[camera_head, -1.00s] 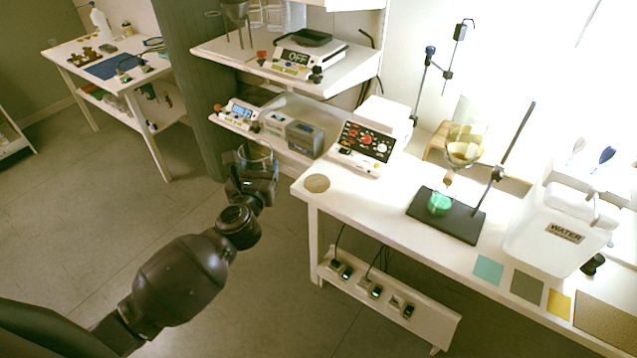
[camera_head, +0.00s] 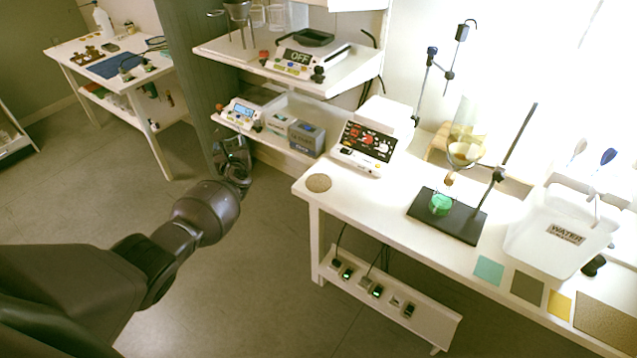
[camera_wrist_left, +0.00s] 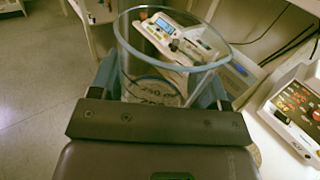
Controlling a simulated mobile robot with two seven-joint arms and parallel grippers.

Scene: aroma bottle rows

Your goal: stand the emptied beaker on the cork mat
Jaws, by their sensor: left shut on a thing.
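My left gripper (camera_head: 234,160) is shut on a clear glass beaker, held in the air left of the bench. In the left wrist view the beaker (camera_wrist_left: 165,88) is upright-looking between the blue-grey fingers (camera_wrist_left: 160,92), with a bluish rim and printed marks; no liquid shows inside. The round tan cork mat (camera_head: 319,183) lies bare on the bench's near left corner, to the right of and apart from my gripper. My right gripper is not in view.
A stand with a black base (camera_head: 447,216) holds a funnel above a green-filled vessel (camera_head: 440,204). A low shelf (camera_head: 268,137) with instruments is behind my gripper. A water container (camera_head: 560,232) stands at right.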

